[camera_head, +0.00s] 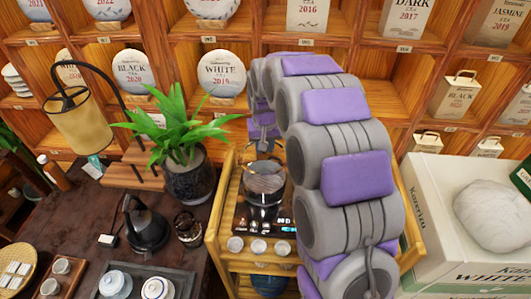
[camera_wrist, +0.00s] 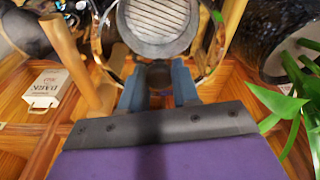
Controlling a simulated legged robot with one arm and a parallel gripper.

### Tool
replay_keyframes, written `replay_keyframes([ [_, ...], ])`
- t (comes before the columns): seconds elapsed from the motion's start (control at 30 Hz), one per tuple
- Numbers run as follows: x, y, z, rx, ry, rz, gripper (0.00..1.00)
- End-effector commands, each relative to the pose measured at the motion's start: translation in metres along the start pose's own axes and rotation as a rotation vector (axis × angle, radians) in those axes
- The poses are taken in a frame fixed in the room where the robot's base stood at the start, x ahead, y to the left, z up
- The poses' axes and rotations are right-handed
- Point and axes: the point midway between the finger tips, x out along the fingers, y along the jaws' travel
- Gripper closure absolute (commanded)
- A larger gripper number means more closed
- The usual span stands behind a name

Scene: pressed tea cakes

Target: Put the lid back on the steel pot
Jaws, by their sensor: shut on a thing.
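The shiny steel pot (camera_head: 264,186) stands upright on a black stove (camera_head: 252,219) on the wooden cart, with a dark round top. My gripper (camera_head: 264,143) is just above the pot, partly hidden by my arm. In the wrist view my gripper (camera_wrist: 158,84) has its two blue-grey fingers shut on a small dark knob (camera_wrist: 158,74), taken as the lid's. A round striped metal surface inside a shiny ring shows just beyond the fingertips. I cannot tell whether the lid touches the pot's rim.
Small white cups (camera_head: 258,246) stand along the cart's front. A potted plant (camera_head: 190,175) is close on the left, its leaves reaching toward the cart. A dark kettle (camera_head: 147,230) is on the left table. Shelves of tea cakes stand behind; a white box (camera_head: 440,225) is at right.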

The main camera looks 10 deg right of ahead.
Motion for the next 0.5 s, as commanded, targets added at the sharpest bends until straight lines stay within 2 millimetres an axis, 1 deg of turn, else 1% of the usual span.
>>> replay_keyframes([
  [0.03, 0.015, 0.0, 0.0, 0.055, -0.006, 0.011, 1.0],
  [0.13, 0.025, 0.001, 0.0, 0.16, -0.008, 0.029, 1.0],
  [0.3, 0.036, 0.0, 0.0, 0.27, -0.001, 0.042, 1.0],
  [0.5, 0.042, 0.0, 0.0, 0.297, 0.0, 0.046, 1.0],
])
